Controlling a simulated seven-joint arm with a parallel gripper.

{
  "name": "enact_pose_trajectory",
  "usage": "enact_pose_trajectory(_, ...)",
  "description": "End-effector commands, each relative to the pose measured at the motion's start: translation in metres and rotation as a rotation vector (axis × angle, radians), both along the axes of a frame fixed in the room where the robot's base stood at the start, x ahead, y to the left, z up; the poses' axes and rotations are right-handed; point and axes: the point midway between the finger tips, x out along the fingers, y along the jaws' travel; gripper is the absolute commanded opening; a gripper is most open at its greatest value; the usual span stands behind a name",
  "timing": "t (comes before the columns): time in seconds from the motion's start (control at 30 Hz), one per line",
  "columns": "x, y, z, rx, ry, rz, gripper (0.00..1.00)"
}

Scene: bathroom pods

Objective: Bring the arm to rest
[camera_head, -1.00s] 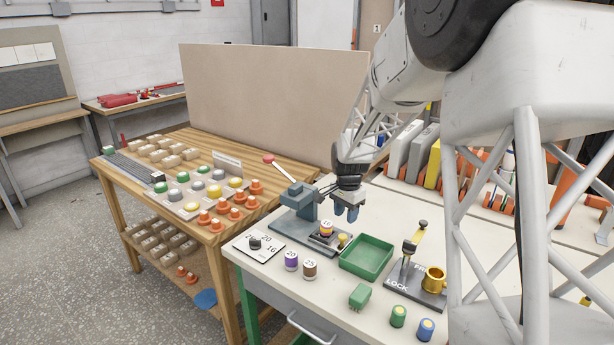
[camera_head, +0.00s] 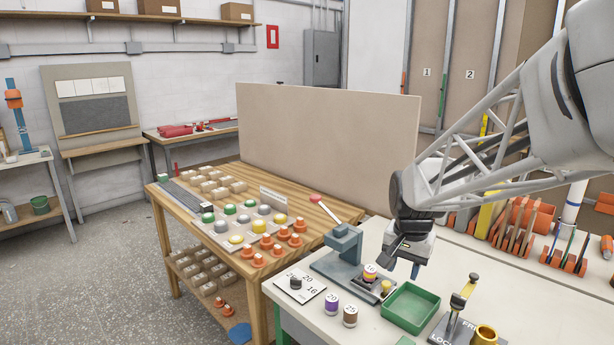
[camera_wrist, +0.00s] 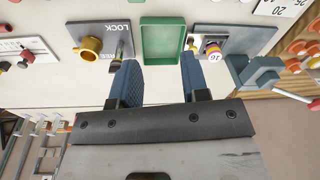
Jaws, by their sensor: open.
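My gripper (camera_head: 404,256) hangs above the white workbench (camera_head: 461,257), over the area between the grey press and the green tray. It also shows in the wrist view (camera_wrist: 160,82), with its two blue fingers apart and nothing between them except the view of the green tray (camera_wrist: 163,42) below. My arm reaches in from the right in the head view. The green tray (camera_head: 411,326) on the bench looks empty. The grey press (camera_head: 342,258) has a small disc marked 16 (camera_head: 370,271) on its base.
A purple cup marked 20 (camera_head: 331,304) and a brown one marked 25 (camera_head: 350,315) stand in front of the press. The lock fixture with a brass cup (camera_head: 484,335) is at the lower right. A wooden table (camera_head: 168,196) with domes and cones is left, before a tan panel (camera_head: 325,140).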

Motion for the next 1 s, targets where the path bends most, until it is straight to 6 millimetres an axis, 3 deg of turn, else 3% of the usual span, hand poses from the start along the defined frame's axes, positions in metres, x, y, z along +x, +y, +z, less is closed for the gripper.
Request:
enact_pose_trajectory(0.4,-0.098,0.012,0.025,-0.029,-0.050,0.206,0.42)
enact_pose_trajectory(1.0,-0.226,0.023,0.022,-0.082,-0.112,0.485,0.42)
